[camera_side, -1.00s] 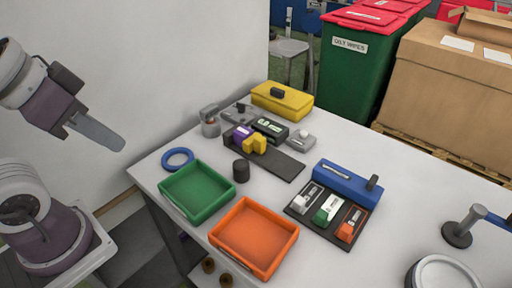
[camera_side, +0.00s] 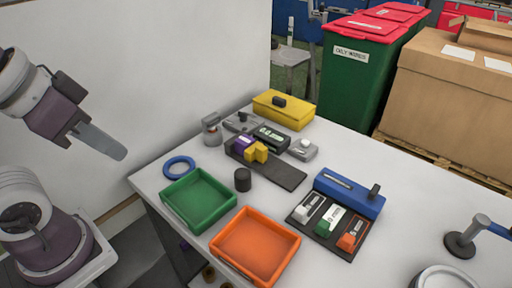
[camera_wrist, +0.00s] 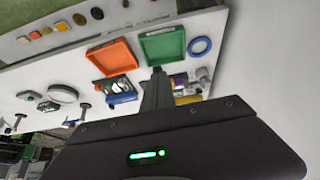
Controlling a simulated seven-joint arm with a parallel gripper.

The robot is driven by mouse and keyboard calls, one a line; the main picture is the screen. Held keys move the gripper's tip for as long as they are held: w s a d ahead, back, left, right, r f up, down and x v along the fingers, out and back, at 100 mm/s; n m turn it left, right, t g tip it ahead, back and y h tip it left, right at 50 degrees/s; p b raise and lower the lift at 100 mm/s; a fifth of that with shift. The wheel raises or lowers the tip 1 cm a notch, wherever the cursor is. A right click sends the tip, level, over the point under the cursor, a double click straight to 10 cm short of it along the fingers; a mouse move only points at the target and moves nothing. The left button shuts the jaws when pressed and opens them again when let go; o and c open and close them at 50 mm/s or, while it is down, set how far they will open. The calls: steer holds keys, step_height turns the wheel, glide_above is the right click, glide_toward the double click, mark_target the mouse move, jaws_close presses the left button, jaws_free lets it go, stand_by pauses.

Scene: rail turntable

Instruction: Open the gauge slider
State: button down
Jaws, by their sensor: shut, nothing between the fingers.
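A dark rail (camera_side: 285,175) lies at the back middle of the table. On its left end sit a purple block (camera_side: 243,146), a yellow block (camera_side: 257,152) and a black unit with a lit display (camera_side: 270,137), which looks like the gauge. The yellow block is close against the purple one, and the rail's right part is bare. My gripper (camera_side: 122,153) is shut and empty, in the air left of the table, well away from the rail. In the wrist view my gripper (camera_wrist: 157,72) hides part of the table, and the purple block (camera_wrist: 178,80) shows small behind it.
Green (camera_side: 197,202) and orange (camera_side: 255,246) trays, a blue ring (camera_side: 179,167) and a black cylinder (camera_side: 242,180) are at the table's near left. A blue box (camera_side: 348,196) with a black lever stands behind a dark plate of small coloured blocks. A yellow box (camera_side: 284,111) is behind the rail.

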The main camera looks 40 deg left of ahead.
steer(key=c, duration=1.9)
jaws_free()
steer(key=shift+w, duration=0.1)
steer(key=o, duration=0.7)
steer(key=w+m, duration=0.1)
steer(key=w, duration=0.1)
steer(key=w+r+m, duration=0.1)
steer(key=w+r+g, duration=0.1)
steer(key=w, duration=0.1)
steer(key=shift+w+r+m, duration=0.25)
steer(key=shift+w+m, duration=0.05)
steer(key=shift+m, duration=0.1)
steer(key=shift+c, duration=0.2)
steer(key=m+g, duration=0.5)
steer(key=m, duration=1)
glide_above(262, 147)
step_height(262, 147, down, 18)
steer(key=shift+f, duration=0.1)
step_height(262, 147, down, 7)
steer(key=shift+r, duration=0.1)
jaws_close()
